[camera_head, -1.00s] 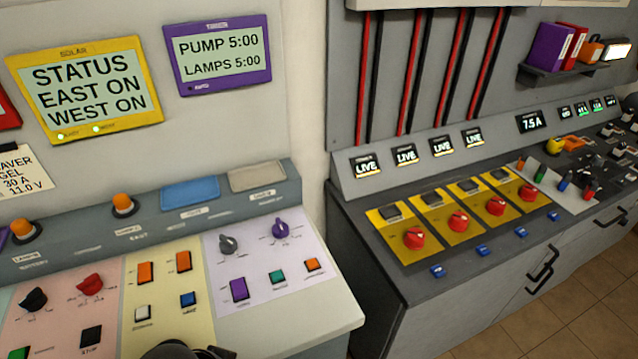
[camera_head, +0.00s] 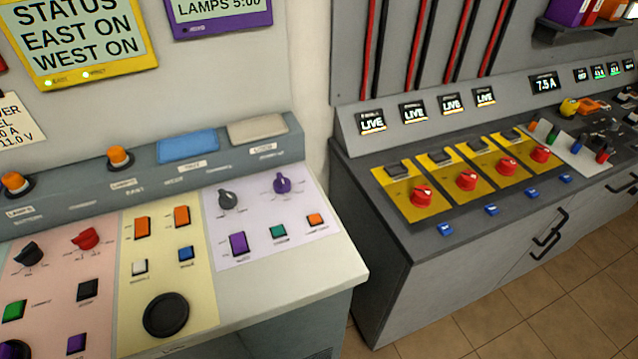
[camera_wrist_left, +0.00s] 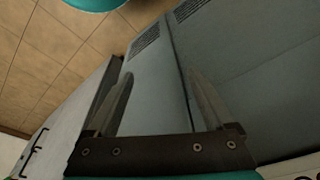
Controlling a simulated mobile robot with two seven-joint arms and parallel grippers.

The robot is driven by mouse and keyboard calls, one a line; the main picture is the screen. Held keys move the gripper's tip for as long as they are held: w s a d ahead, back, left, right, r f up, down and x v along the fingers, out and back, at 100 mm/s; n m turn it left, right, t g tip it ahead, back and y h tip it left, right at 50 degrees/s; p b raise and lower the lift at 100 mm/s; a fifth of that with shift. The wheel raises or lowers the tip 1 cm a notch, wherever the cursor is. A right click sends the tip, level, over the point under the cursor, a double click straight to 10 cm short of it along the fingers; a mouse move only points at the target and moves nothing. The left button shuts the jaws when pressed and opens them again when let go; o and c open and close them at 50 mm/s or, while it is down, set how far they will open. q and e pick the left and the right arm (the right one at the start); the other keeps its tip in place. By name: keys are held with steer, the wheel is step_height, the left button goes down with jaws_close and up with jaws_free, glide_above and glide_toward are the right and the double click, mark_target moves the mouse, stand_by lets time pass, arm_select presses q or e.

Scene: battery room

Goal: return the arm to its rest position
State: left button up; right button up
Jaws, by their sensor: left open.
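My left gripper (camera_wrist_left: 161,78) shows in the left wrist view, its two fingers apart and nothing between them. Beyond the fingers are grey cabinet faces and the tiled floor. Neither gripper nor arm shows in the head view. My right gripper is out of sight.
In the head view, a control desk (camera_head: 300,288) with knobs and buttons stands at left, a large black round button (camera_head: 166,315) near its front. A grey cabinet (camera_head: 440,285) with red rotary switches stands at right. Tan tiled floor (camera_head: 570,310) is clear at lower right.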

arm_select(q)
steer(key=s+a+f+b, duration=0.1)
steer(key=s+f+b, duration=0.1)
steer(key=s+f, duration=0.3)
steer(key=s+a+f+g+b, duration=0.1)
steer(key=s+f, duration=0.5)
steer(key=f, duration=0.6)
steer(key=s+a+f+b, duration=0.1)
steer(key=s+f+b, duration=0.3)
steer(key=f, duration=0.5)
steer(key=shift+s+g, duration=0.3)
steer(key=shift+s, duration=0.75)
